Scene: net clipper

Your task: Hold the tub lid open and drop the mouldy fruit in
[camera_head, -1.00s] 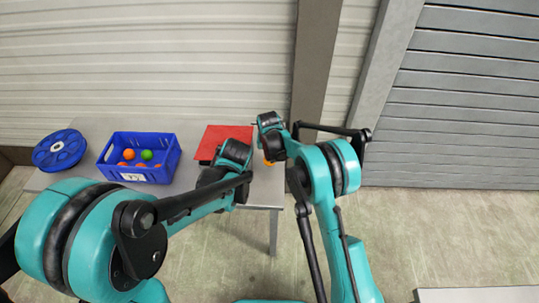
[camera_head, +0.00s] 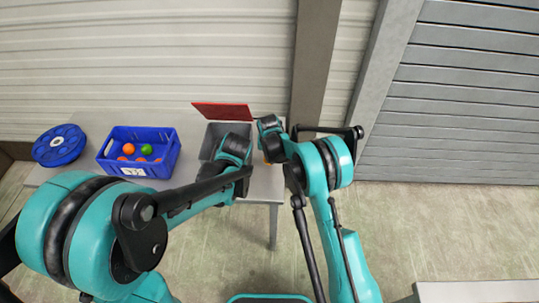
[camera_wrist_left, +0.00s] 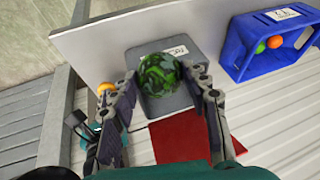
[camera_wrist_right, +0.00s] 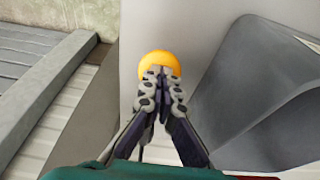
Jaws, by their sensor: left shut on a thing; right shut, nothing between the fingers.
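The grey tub (camera_head: 212,138) stands on the table's right part, its inside showing. Its red lid (camera_head: 221,110) is swung up at the back edge; it also shows in the left wrist view (camera_wrist_left: 182,137). My left gripper (camera_wrist_left: 161,80) is shut on the mouldy fruit (camera_wrist_left: 158,72), a green mottled ball, which appears in front of the tub in that view. My right gripper (camera_wrist_right: 159,72) is shut and empty beside the tub (camera_wrist_right: 262,85). An orange fruit (camera_wrist_right: 159,60) lies just past its fingertips; I cannot tell if they touch. Both grippers' fingers are hidden in the head view.
A blue crate (camera_head: 112,160) with orange and green fruit stands left of the tub. A blue reel (camera_head: 59,146) is at the table's left end. A corrugated wall and a brown post (camera_head: 313,60) are behind the table (camera_head: 85,120).

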